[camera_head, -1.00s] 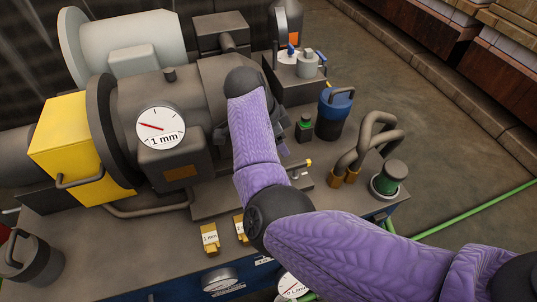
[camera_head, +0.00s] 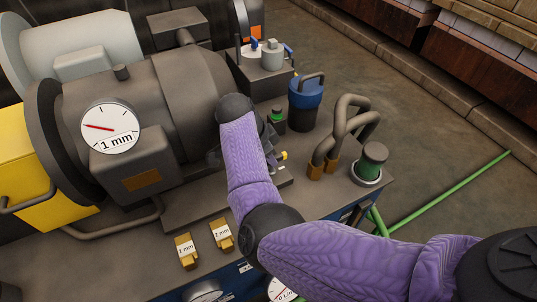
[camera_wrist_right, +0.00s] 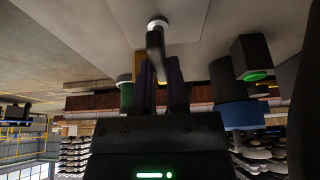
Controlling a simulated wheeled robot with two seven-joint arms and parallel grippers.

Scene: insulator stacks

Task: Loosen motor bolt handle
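The grey motor (camera_head: 175,100) fills the left of the head view, with a dial reading "1 mm" on its side. My right gripper (camera_head: 272,155) is beside the motor's lower right, mostly hidden behind my purple arm. A small yellow-tipped part (camera_head: 284,156) shows just right of it. In the right wrist view my right gripper (camera_wrist_right: 161,72) has its two dark fingers on either side of a dark bar-like handle (camera_wrist_right: 155,42) with a pale round end. I cannot tell whether the fingers press on it. My left gripper is not in view.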

